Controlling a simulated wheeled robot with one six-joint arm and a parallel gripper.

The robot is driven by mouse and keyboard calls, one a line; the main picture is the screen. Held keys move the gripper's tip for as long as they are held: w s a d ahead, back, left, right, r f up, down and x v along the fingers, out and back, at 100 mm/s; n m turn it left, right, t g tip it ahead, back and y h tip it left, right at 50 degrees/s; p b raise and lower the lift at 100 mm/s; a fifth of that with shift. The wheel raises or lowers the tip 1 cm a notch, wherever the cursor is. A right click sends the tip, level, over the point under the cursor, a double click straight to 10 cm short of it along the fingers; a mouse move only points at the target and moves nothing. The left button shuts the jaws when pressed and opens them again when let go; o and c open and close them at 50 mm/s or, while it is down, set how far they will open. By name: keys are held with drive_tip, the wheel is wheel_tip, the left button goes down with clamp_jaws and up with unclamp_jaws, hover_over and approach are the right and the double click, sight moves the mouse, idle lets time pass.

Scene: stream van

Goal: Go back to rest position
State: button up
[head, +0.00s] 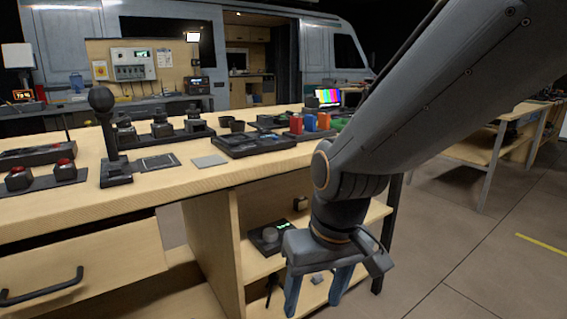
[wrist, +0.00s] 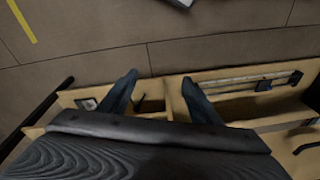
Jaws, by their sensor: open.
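My gripper (head: 318,290) hangs at the end of my arm in front of the wooden workbench (head: 215,178), pointing down beside its open shelves. Its two blue fingers are apart with nothing held between them. The wrist view also shows my gripper (wrist: 160,92), with its fingers spread over the bench's edge and the floor beyond. My arm comes down from the upper right of the head view and hides part of the bench's right end.
A joystick (head: 103,125), red buttons (head: 65,169) and a dark tray (head: 250,145) stand on the bench top. An open drawer (head: 85,262) juts out at the left. A shelf (head: 257,262) is close to my gripper. Bare floor (head: 450,250) lies to the right.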

drive_tip(key=s+d+r+g+p, duration=0.1)
drive_tip(key=s+d+r, duration=0.15)
drive_tip(key=s, duration=0.35)
drive_tip(key=d+r+m+h+p, duration=0.1)
drive_tip(key=d+r+m+p, duration=0.2)
drive_tip(key=d+r+p, duration=0.8)
drive_tip(key=r+p, duration=0.2)
drive_tip(key=p, duration=0.8)
drive_tip(key=shift+d+m, duration=0.3)
drive_tip(key=shift+f, duration=0.1)
